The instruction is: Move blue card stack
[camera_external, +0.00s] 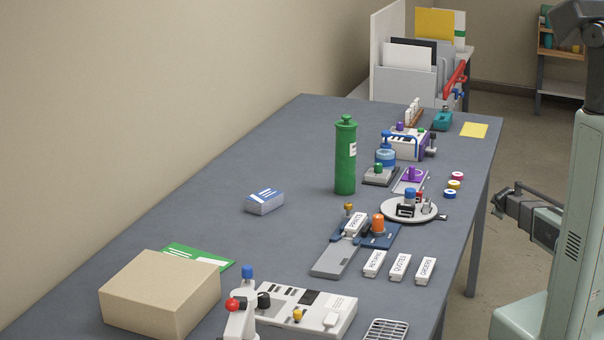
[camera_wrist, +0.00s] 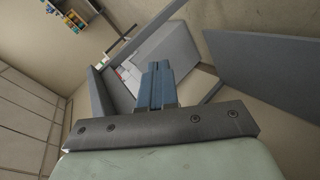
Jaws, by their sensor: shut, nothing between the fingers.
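The blue card stack (camera_external: 265,202) is a small block with a blue top, a white label and pale sides. It lies on the grey table, left of the green bottle, with nothing touching it. My gripper (camera_external: 500,202) is beyond the table's right edge, far from the stack. In the wrist view my gripper (camera_wrist: 156,82) shows its two blue-grey fingers together, with nothing between them. The card stack does not show in the wrist view.
A tall green bottle (camera_external: 345,158) stands right of the stack. A cardboard box (camera_external: 160,292) and a green card (camera_external: 196,255) lie nearer the front. Stamps, a round tray (camera_external: 392,214) and labelled white blocks crowd the right side. The table around the stack is clear.

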